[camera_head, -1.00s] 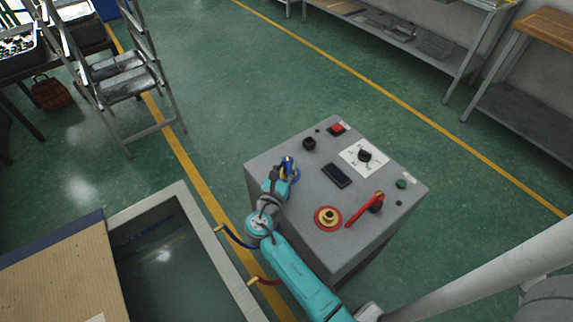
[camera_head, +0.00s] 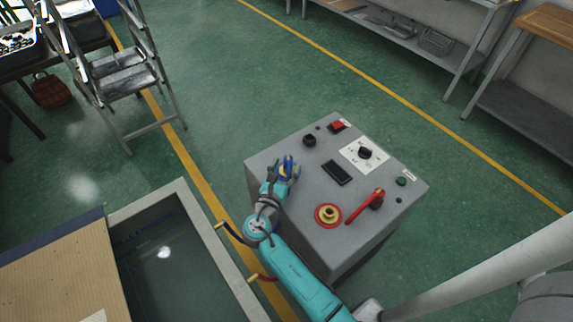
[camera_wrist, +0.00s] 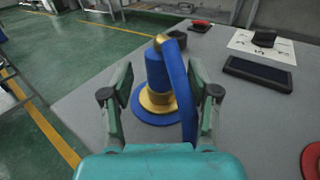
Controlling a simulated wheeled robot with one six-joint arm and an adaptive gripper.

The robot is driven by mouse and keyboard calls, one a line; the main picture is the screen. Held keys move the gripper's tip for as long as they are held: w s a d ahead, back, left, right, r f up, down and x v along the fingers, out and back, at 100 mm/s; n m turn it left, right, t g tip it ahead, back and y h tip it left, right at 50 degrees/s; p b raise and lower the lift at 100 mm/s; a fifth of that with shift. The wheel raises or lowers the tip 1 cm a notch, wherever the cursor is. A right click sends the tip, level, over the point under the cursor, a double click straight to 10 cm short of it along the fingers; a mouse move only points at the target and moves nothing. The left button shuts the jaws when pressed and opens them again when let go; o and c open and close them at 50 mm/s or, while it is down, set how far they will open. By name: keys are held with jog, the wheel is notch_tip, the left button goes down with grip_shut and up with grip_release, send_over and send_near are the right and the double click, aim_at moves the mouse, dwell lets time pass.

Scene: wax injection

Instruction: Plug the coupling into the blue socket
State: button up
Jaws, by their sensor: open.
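The coupling (camera_wrist: 157,72) is a blue cylinder with a brass top and a blue hose that bends down on its right side. It stands nearly upright on the brass centre of the blue socket (camera_wrist: 148,117), a blue disc on the grey machine top. It appears seated there, though the exact joint is hard to see. My gripper (camera_wrist: 162,95) is open, with one finger on each side of the coupling; the left finger is apart from it, and the hose runs close by the right finger. In the head view my gripper (camera_head: 284,170) largely covers the socket.
A water tank (camera_head: 172,262) lies to the left. Green floor beyond the machine is clear.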

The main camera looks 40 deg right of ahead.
jog(key=v, duration=1)
jog(key=shift+s+a, duration=0.2)
jog(key=shift+a, duration=0.05)
